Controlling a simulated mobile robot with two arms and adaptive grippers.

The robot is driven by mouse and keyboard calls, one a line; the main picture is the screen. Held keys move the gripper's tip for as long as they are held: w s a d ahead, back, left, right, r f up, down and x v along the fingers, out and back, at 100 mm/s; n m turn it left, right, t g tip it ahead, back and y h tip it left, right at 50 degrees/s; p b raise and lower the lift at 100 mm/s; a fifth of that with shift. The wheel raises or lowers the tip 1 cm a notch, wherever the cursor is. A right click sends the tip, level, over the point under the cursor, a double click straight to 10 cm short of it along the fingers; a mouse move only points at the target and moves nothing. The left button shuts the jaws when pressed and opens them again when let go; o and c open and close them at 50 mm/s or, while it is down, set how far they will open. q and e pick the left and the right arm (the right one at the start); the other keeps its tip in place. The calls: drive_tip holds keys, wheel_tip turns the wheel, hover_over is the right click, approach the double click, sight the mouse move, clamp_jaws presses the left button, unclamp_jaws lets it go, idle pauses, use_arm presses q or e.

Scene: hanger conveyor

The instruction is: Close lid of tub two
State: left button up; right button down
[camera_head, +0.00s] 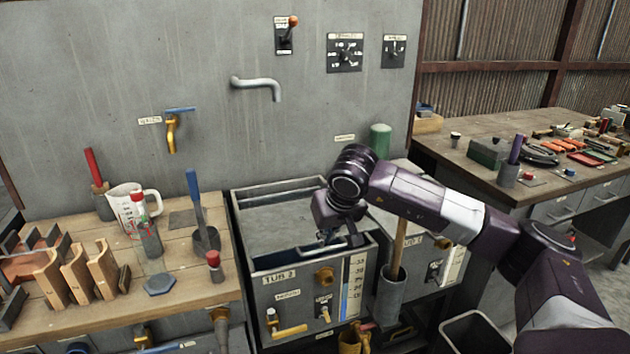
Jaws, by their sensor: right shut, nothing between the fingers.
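Tub two (318,278), a grey metal box labelled TUB 2, stands in the middle with a yellow valve and a level scale on its front. Its top shows a grey surface inside a raised rim; I cannot tell clearly how much of this is lid. A thin bar handle (345,247) shows near the front rim, just by my fingertips. My right gripper (332,235) points down over the front right of the tub. It is shut and empty; whether it touches the bar is unclear. My left gripper is not in view.
A wooden bench (190,300) with a jug (131,207), tools and wooden racks stands at left. A grey cylinder (390,297) with a wooden handle stands between tub two and the right tub. A spout (258,86) sticks out above. Another workbench (480,150) stands at right.

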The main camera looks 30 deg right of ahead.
drive_tip(key=shift+r, duration=0.15)
drive_tip(key=s+p+v, duration=0.1)
drive_tip(key=v, duration=1.1)
drive_tip(key=shift+s, duration=0.25)
drive_tip(key=shift+a, duration=0.15)
